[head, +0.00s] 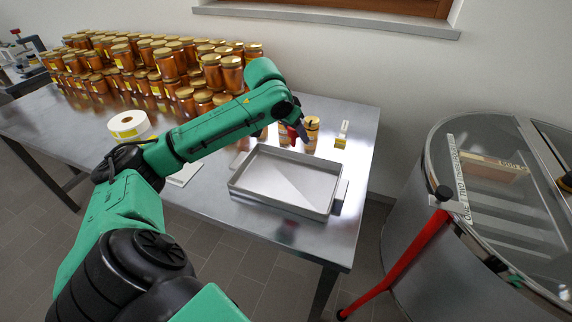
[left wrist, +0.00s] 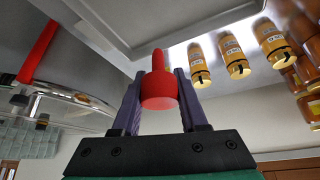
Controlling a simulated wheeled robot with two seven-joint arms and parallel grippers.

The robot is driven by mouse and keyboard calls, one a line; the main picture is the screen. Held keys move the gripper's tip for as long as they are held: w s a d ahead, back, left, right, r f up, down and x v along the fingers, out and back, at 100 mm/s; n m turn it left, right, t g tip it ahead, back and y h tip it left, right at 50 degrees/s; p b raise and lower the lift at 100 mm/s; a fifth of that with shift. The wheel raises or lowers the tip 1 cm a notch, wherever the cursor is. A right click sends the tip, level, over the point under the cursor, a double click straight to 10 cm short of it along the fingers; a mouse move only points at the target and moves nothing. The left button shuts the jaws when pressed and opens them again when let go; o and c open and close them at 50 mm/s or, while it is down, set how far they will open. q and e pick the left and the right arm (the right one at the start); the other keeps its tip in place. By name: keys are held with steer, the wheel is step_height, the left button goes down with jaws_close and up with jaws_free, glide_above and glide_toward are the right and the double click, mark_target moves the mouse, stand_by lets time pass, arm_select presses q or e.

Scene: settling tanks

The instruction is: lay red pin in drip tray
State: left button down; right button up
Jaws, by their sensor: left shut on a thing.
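The red pin (left wrist: 158,90) is gripped between the two purple fingers of my left gripper (left wrist: 157,98) in the left wrist view. In the head view only a small part of the red pin (head: 303,132) shows at the tip of my left gripper (head: 297,127). The drip tray (head: 290,186) is a shallow grey rectangular tray on the steel table, and it looks empty. My left gripper appears near the tray's far right side, above the table; its exact height is unclear. The tray (left wrist: 125,22) also shows at the top of the left wrist view. My right gripper is not visible.
Honey jars (head: 172,62) stand stacked along the table's back left. A few jars stand close behind my gripper, one a labelled jar (head: 312,124). A label roll (head: 128,124) lies left of the tray. A round tank (head: 490,180) with a red bar (head: 405,262) stands at right.

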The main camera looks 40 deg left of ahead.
arm_select(q)
step_height(320, 180, up, 4)
steer(key=a, duration=0.2)
glide_toward(295, 175)
steer(key=x, duration=0.5)
steer(key=shift+w+f, duration=0.25)
steer(key=shift+w, duration=0.05)
steer(key=shift+c, duration=2.2)
jaws_free()
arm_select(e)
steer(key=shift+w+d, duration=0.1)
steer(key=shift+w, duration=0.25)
